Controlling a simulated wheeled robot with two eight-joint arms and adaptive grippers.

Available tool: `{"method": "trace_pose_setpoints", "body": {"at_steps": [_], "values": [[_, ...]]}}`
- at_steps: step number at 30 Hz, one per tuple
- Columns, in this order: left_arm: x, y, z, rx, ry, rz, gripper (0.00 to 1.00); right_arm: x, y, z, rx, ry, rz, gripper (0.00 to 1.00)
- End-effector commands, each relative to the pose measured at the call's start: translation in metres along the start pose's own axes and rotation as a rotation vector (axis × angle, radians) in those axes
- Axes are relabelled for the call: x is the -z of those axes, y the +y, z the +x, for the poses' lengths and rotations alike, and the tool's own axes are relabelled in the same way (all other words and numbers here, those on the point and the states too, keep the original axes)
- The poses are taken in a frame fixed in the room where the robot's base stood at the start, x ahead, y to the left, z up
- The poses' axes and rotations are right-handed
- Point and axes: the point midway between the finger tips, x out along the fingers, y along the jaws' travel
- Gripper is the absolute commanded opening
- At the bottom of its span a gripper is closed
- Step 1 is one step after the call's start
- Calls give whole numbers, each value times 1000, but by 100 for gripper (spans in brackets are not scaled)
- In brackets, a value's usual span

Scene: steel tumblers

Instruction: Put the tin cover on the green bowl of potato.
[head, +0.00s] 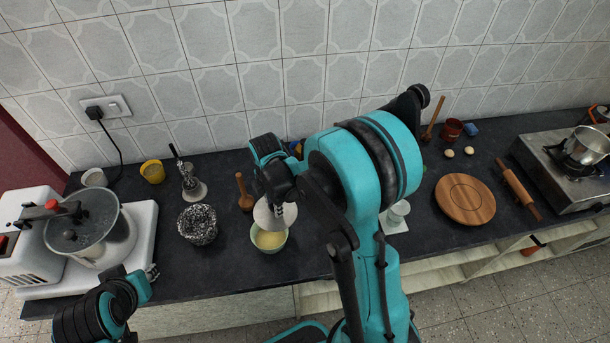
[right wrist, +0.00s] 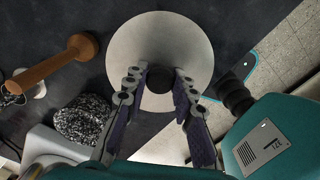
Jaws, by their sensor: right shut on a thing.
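The tin cover (head: 265,217) is a pale round disc with a black knob. My right gripper (head: 273,194) is shut on the knob (right wrist: 159,80), and the disc (right wrist: 190,38) spreads out beyond the fingertips in the right wrist view. The green bowl (head: 269,247) stands on the counter with pale yellow potato (head: 269,239) in it. The cover overlaps the bowl's far side in the head view and appears above it; the gap cannot be judged. The cover hides the bowl in the right wrist view. My left gripper (head: 148,274) is at lower left, its fingers unclear.
A wooden masher (head: 244,194) and a speckled mortar (head: 197,225) stand left of the bowl. A grinder with a steel pot (head: 91,228) is farther left. A round wooden board (head: 465,199), a rolling pin (head: 522,194) and a stove (head: 560,170) are at right. Dark counter is clear in front.

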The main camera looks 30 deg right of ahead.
Motion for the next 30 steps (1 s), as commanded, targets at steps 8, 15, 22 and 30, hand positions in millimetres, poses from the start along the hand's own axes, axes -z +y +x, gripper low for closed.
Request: {"method": "trace_pose_setpoints", "body": {"at_steps": [8,15,22,30], "values": [[7,0,-10,0,0,0,26,38,-10,7,0,-1,-77,0],[6,0,-9,0,0,0,26,38,-10,8,0,0,-76,0],[4,0,-5,0,0,0,26,38,-10,9,2,0,-76,0],[-8,0,11,0,0,0,26,38,-10,31,1,0,-75,0]]}}
